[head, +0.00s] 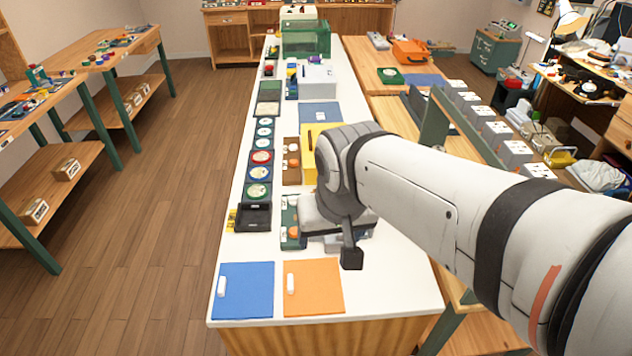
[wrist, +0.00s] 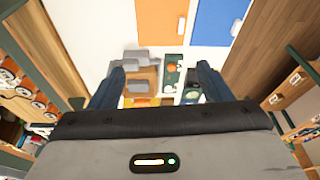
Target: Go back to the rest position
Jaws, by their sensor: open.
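My arm reaches in from the right in the head view, over the long white-topped table (head: 390,280). My gripper (head: 351,258) hangs above the front half of the table, and one dark finger shows there. In the wrist view my gripper (wrist: 160,82) has its two dark fingers wide apart with nothing held between them. Beyond the fingers lie a green panel with orange and white round parts (wrist: 172,72) and some grey pieces (wrist: 140,58). The arm hides part of the table in the head view.
A blue panel (head: 246,290) and an orange panel (head: 312,288) lie at the table's front edge. A row of round dials (head: 262,157) and a black tray (head: 254,217) line the left side. Grey boxes (head: 497,132) stand to the right. The wooden floor (head: 170,190) at left is clear.

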